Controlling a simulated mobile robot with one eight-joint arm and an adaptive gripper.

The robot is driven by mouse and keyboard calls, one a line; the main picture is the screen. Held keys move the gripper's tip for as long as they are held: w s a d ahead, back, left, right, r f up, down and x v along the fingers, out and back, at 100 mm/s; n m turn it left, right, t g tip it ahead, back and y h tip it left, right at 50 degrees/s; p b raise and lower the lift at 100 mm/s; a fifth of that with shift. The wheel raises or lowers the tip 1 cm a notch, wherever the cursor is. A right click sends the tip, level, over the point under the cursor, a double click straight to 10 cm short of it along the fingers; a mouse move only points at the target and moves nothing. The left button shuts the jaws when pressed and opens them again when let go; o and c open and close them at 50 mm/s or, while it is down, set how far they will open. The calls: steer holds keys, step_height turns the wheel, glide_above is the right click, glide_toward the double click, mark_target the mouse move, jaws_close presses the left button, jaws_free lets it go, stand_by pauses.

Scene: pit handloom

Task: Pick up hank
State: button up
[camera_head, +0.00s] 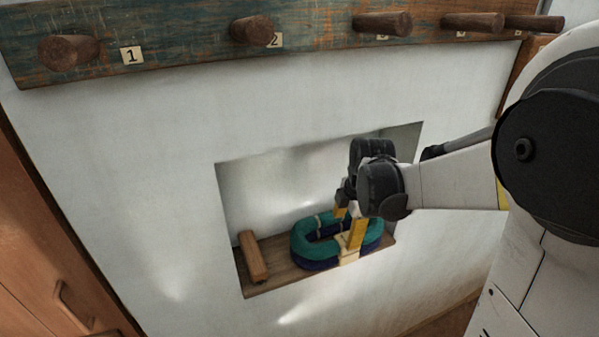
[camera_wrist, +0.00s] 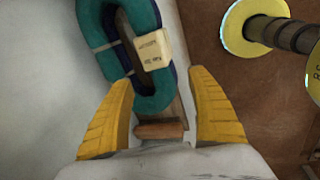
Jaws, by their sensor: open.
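The hank (camera_head: 303,238) is an oval loop of yarn, teal above and dark blue below, with pale ties. It lies on the wooden floor of a wall niche. In the wrist view the hank (camera_wrist: 91,28) is at the top left, with a cream label (camera_wrist: 153,49) on it. My gripper (camera_head: 349,228) is over the right part of the hank and hides some of it. Its two yellow fingers are spread, and in the wrist view the gripper (camera_wrist: 160,78) has nothing held between the fingers. I cannot tell whether a finger touches the yarn.
A small wooden block (camera_head: 253,257) lies left of the hank on the niche floor (camera_head: 281,277). The niche walls close in around it. A board with numbered pegs (camera_head: 198,50) runs above. In the wrist view, yellow-flanged spools (camera_wrist: 262,32) show at the right.

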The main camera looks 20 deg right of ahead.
mark_target(345, 240)
steer(key=shift+w+d+r+n+p, duration=0.2)
steer(key=shift+w+d+r+n, duration=0.05)
steer(key=shift+d, duration=0.15)
steer(key=shift+w+d+r+n+p, duration=0.2)
steer(key=shift+w+d+n, duration=0.05)
steer(key=shift+d, duration=0.15)
steer(key=shift+d+f, duration=0.15)
steer(key=shift+f, duration=0.05)
steer(key=shift+n, duration=0.3)
steer(key=x, duration=0.5)
steer(key=shift+s+a+f+b, duration=0.1)
steer(key=shift+a+b, duration=0.2)
steer(key=x, duration=0.5)
steer(key=shift+d+f, duration=0.3)
steer(key=shift+d, duration=0.05)
steer(key=shift+s, duration=0.15)
steer(key=c, duration=1.4)
